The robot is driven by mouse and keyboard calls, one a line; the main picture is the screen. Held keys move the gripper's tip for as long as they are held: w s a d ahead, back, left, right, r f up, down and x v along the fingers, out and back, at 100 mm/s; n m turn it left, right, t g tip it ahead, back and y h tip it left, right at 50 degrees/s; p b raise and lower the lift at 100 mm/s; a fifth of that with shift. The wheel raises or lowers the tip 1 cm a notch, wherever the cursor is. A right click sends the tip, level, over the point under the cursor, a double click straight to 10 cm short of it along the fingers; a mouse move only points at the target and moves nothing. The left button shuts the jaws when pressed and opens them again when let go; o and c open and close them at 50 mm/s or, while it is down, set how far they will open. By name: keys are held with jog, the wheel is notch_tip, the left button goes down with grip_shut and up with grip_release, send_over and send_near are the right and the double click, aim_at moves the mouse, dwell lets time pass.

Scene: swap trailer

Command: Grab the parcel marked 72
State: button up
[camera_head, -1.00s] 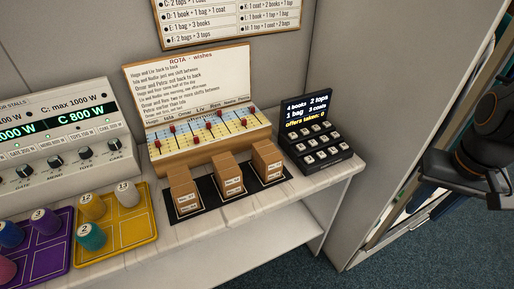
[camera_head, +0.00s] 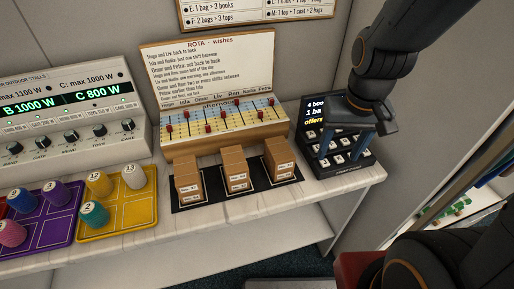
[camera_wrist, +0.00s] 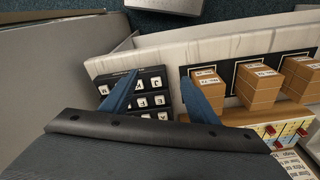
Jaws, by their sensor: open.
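The fingers also show in the wrist view (camera_wrist: 160,98).
The black keypad with a screen (camera_head: 340,166) is partly hidden by my gripper. A wooden rota board (camera_head: 222,140) stands behind the parcels. A yellow tray (camera_head: 138,226) and a purple tray (camera_head: 62,234) with numbered pegs lie left. The shelf's front edge (camera_head: 300,203) is clear.

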jog(key=o, duration=1)
jog(key=w+a+m, duration=0.3)
jog(key=m, duration=0.1)
jog(key=shift+w+a+r+p, duration=0.1)
jog(key=shift+w+a+p, duration=0.2)
jog(key=shift+a, duration=0.1)
jog(key=m+g+p, duration=0.1)
jog(key=m, duration=0.9)
send_over(280, 148)
jog(key=shift+d+f, duration=0.35)
jog(key=shift+a+f, duration=0.1)
jog(key=shift+f, duration=0.45)
jog(key=shift+a+f+p, duration=0.15)
jog(key=shift+f+p, duration=0.5)
jog(key=shift+f, duration=1.05)
jog(key=shift+a+f+p, duration=0.15)
jog(key=shift+f+p, duration=0.5)
jog(key=shift+f, duration=1)
